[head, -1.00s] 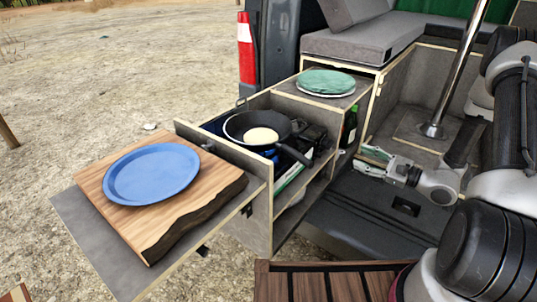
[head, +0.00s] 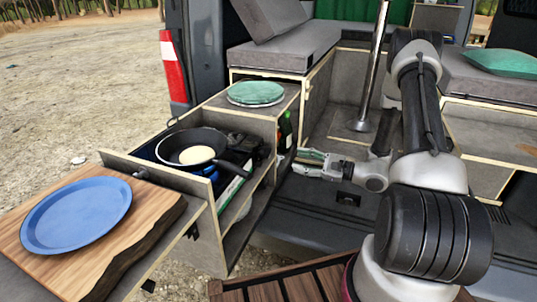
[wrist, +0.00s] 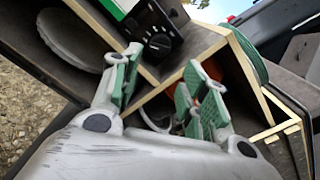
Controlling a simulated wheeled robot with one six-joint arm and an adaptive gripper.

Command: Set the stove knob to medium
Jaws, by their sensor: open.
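The black stove knob (wrist: 158,46) shows in the wrist view on a dark panel, ahead of my fingers and nearer the left one. Its exact setting is too small to read. In the head view the stove (head: 244,146) sits in the pull-out kitchen unit, and the knob cannot be made out. My gripper (head: 308,163) is open and empty, to the right of the stove and apart from it. Its green-padded fingers (wrist: 160,90) stand spread in the wrist view. A black pan (head: 192,148) with a pale round item in it is on the stove.
A blue plate (head: 76,214) lies on a wooden board (head: 150,212) at the left. Green-topped plates (head: 256,92) stand on the unit behind the stove. A dark bottle (head: 285,132) stands in the side opening. Wooden panel edges (wrist: 182,70) lie close to my fingers.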

